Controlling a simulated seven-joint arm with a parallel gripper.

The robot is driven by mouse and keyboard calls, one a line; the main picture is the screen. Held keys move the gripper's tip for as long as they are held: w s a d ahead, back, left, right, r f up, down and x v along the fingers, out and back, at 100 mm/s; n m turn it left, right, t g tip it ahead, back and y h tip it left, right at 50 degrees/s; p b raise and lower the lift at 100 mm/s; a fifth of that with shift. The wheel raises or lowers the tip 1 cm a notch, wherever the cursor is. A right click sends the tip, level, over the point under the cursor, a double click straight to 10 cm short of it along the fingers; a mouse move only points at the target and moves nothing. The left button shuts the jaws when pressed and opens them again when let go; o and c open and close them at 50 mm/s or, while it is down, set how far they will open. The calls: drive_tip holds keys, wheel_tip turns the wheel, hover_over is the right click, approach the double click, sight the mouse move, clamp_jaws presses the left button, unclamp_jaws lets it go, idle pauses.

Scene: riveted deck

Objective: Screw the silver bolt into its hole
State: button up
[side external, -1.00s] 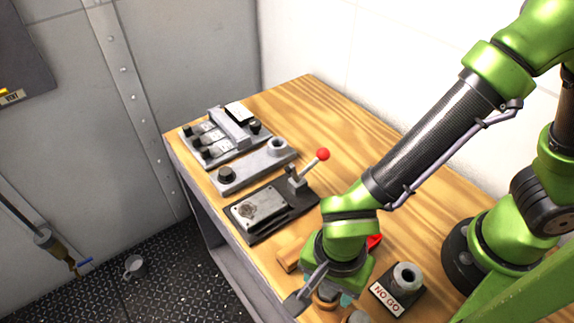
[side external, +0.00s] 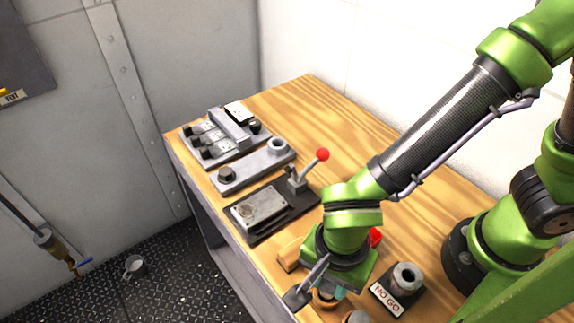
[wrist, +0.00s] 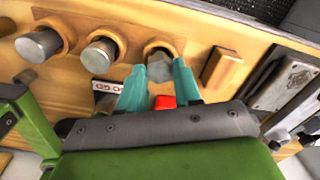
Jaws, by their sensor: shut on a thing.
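In the wrist view my gripper (wrist: 160,70) has its two teal fingers on either side of a silver cylinder (wrist: 158,67) in an orange-brown collar. It is shut on this cylinder, which stands at the end of a row by the bench edge. I cannot tell whether it is the silver bolt, or whether it has a thread. In the side view my gripper (side external: 335,293) is low at the bench's front edge, and the arm hides most of its grip. A grey plate (side external: 250,166) there carries a dark knob (side external: 227,174) and a raised ring with an opening (side external: 277,146).
Two more silver cylinders (wrist: 102,52) (wrist: 38,45) stand in line beside the held one. A wooden block (wrist: 224,68) is close on the other side. A NO GO gauge (side external: 398,288), a red-knobbed lever fixture (side external: 262,208) and a switch panel (side external: 222,138) share the bench.

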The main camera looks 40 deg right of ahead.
sight(330, 285)
drive_tip(key=shift+r, duration=1.6)
drive_tip(key=w+m, duration=0.1)
drive_tip(key=w, duration=0.1)
drive_tip(key=w+r+m, duration=0.1)
drive_tip(key=w, duration=0.5)
drive_tip(key=shift+w+a+r+m, duration=0.1)
drive_tip(key=shift+a+r+m, duration=0.1)
drive_tip(key=shift+m, duration=0.2)
drive_tip(key=shift+w+d+f+m, duration=0.15)
drive_tip(key=shift+w+d+m, duration=1.85)
drive_tip(key=shift+w, duration=2.2)
drive_tip(key=shift+w+d+f+m, duration=0.2)
drive_tip(key=shift+w+d+m, duration=0.85)
drive_tip(key=shift+w+d, duration=2.5)
drive_tip(key=shift+w+d+f+m, duration=0.15)
drive_tip(key=shift+w+d+m, duration=1.45)
drive_tip(key=shift+w, duration=3.3)
drive_tip(key=shift+f, duration=1.35)
